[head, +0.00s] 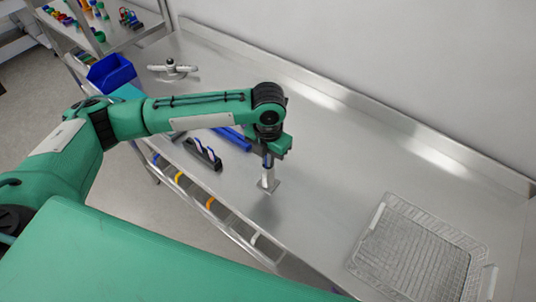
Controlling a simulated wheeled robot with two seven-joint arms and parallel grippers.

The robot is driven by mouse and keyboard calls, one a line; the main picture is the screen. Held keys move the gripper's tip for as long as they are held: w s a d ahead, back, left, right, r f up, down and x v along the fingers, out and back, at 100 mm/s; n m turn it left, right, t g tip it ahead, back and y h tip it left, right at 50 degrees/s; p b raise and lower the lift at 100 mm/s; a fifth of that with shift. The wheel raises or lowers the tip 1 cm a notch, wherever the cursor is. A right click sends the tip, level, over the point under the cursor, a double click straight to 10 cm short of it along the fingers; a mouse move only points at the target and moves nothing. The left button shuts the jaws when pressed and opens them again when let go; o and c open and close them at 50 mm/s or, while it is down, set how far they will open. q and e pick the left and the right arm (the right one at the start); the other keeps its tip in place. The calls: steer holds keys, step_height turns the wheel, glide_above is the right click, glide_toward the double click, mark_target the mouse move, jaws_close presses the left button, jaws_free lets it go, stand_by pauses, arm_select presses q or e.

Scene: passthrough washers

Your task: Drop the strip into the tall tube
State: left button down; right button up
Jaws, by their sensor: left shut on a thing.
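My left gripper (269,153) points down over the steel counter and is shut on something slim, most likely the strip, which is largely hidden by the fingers. A small dark blue part shows at the fingertips. Directly below them is a narrow pale upright piece (267,177) with a flat square base (270,186) on the counter; it looks like the tall tube. Whether the held thing is above or inside its mouth cannot be told. My right gripper is not in view.
A black rack with white-and-blue pieces (203,154) and blue bars (232,138) lie left of the gripper. A blue bin (111,73) and a pale handled object (172,69) stand farther back. A wire basket (415,250) is at right. The counter between is clear.

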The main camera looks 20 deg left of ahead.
arm_select(q)
steer(key=shift+f, duration=0.2)
steer(key=c, duration=1)
jaws_free()
steer(key=shift+c, duration=0.2)
steer(key=shift+r, duration=0.15)
steer(key=shift+r+p, duration=3.4)
steer(key=shift+p, duration=0.2)
